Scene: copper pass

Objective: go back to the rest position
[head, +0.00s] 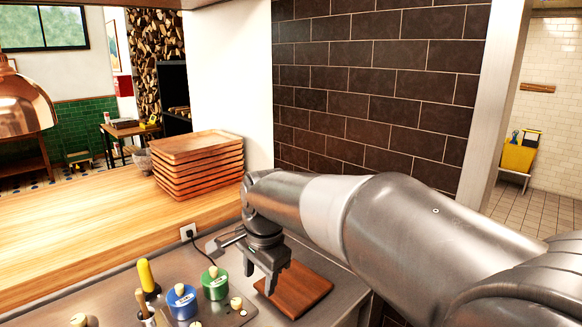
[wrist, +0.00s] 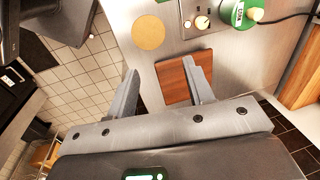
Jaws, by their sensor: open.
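My gripper (head: 261,281) hangs at the end of my arm over the steel counter (head: 115,285), pointing down. In the wrist view the two fingers of my gripper (wrist: 160,70) stand wide apart with nothing between them. A small reddish-brown wooden board (head: 303,290) lies on the counter just right of the gripper. It also shows in the wrist view (wrist: 172,82), below and between the fingers. I cannot tell the exact height of the fingertips above the counter.
A green jar (head: 214,284) and a blue jar (head: 181,302) stand left of the gripper. A yellow-topped bottle (head: 147,275) is further left. Stacked wooden trays (head: 198,163) stand on the raised wooden ledge (head: 85,222). A dark tiled wall (head: 375,90) rises behind my arm.

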